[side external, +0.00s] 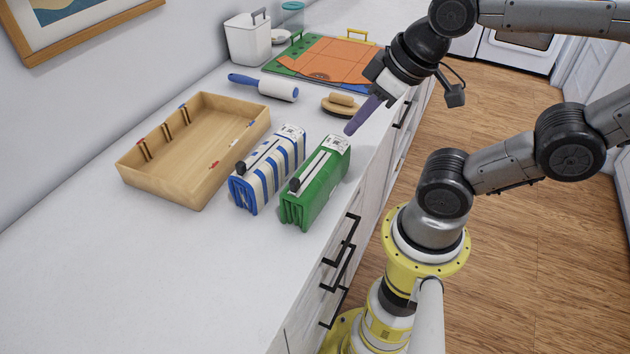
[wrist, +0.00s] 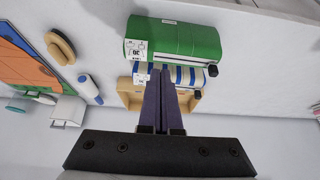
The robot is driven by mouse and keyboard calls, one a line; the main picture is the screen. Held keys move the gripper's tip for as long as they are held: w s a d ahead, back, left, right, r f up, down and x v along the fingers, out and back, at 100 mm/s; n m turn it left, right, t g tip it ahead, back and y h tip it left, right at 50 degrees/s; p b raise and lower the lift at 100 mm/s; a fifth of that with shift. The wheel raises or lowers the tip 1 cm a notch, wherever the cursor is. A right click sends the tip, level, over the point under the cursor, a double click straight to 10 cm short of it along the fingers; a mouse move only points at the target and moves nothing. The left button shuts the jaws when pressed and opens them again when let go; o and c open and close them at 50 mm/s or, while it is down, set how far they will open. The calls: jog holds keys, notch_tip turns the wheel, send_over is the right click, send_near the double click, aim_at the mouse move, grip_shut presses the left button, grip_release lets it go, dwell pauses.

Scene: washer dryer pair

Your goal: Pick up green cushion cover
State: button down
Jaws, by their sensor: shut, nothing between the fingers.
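The green cushion cover (side external: 315,187) is a folded, boxy bundle with a white stripe and a pale label. It stands on the white counter near its front edge, beside a blue-and-white striped folded cover (side external: 268,170). In the wrist view the green cover (wrist: 172,38) lies beyond the fingertips, with the striped cover (wrist: 190,75) partly behind the fingers. My gripper (side external: 350,130) is shut and empty. It hangs above the counter, behind and to the upper right of the green cover in the side view, apart from it. In the wrist view the closed fingers (wrist: 160,70) point toward the covers.
A wooden tray (side external: 165,187) sits left of the covers. A blue-handled lint roller (side external: 277,90), a wooden brush (side external: 342,104), an orange-and-green mat (side external: 318,58) and a white bin (side external: 248,40) are farther back. The near counter is clear.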

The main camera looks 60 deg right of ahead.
grip_release()
dwell(0.3)
jog(key=m+g, duration=0.6)
jog(key=m, duration=1.3)
send_over(321, 163)
notch_tip(321, 163, down, 8)
jog(key=shift+r, duration=0.2)
jog(key=shift+w+a+f, duration=0.1)
jog(key=shift+w+f, duration=0.05)
jog(key=shift+f, duration=1.25)
jog(key=shift+w+a+f, duration=0.1)
jog(key=shift+f, duration=1.25)
